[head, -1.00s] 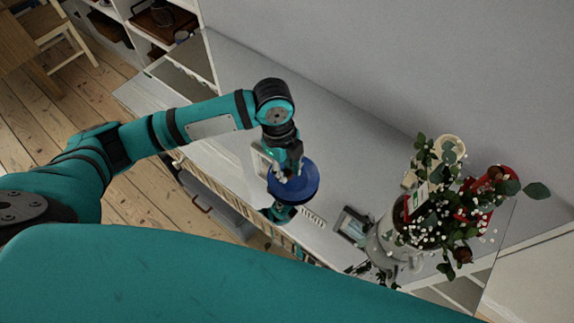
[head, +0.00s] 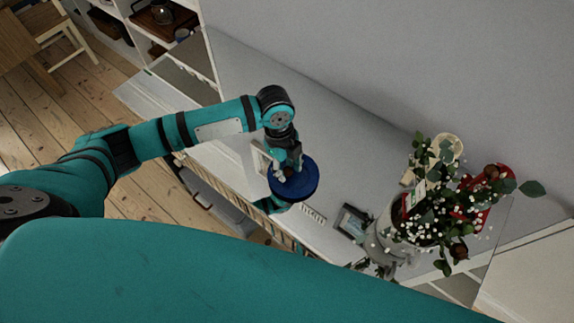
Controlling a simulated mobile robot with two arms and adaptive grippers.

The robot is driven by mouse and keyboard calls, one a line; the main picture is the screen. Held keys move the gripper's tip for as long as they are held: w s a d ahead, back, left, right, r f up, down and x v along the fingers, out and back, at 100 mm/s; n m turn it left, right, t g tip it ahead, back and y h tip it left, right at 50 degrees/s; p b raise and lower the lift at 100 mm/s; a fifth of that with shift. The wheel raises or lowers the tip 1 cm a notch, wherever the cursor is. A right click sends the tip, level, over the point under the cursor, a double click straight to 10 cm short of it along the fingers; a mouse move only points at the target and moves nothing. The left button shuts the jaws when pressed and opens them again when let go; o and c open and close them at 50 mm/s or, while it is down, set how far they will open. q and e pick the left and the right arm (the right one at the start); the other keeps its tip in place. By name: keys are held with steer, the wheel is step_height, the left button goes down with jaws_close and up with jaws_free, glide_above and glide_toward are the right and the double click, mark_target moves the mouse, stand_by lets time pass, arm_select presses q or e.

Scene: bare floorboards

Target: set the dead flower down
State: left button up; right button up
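My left gripper (head: 288,170) points down over a round blue dish-like thing (head: 304,189). Its fingertips are small and partly hidden against the blue, so I cannot tell whether they are open or shut, or whether they hold the blue thing. A bouquet (head: 433,215) with green leaves, small white blossoms and dark reddish-brown blooms stands at the right in a pale vase (head: 379,244). One dark, wilted-looking bloom (head: 459,251) hangs at its lower right. I cannot make out a separate dead flower at my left gripper. My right gripper is not seen.
The grey cabinet top (head: 335,140) is clear between the gripper and the back wall. A small picture frame (head: 351,221) stands left of the vase. A red object (head: 484,212) and a cream one (head: 447,144) are beside the bouquet. Wooden floor (head: 60,120) lies at the left.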

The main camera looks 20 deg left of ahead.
arm_select(q)
steer(key=shift+o, duration=0.5)
steer(key=shift+r, duration=0.1)
step_height(320, 180, up, 12)
steer(key=a+b, duration=0.1)
steer(key=shift+w+a, duration=0.3)
steer(key=shift+w, duration=0.05)
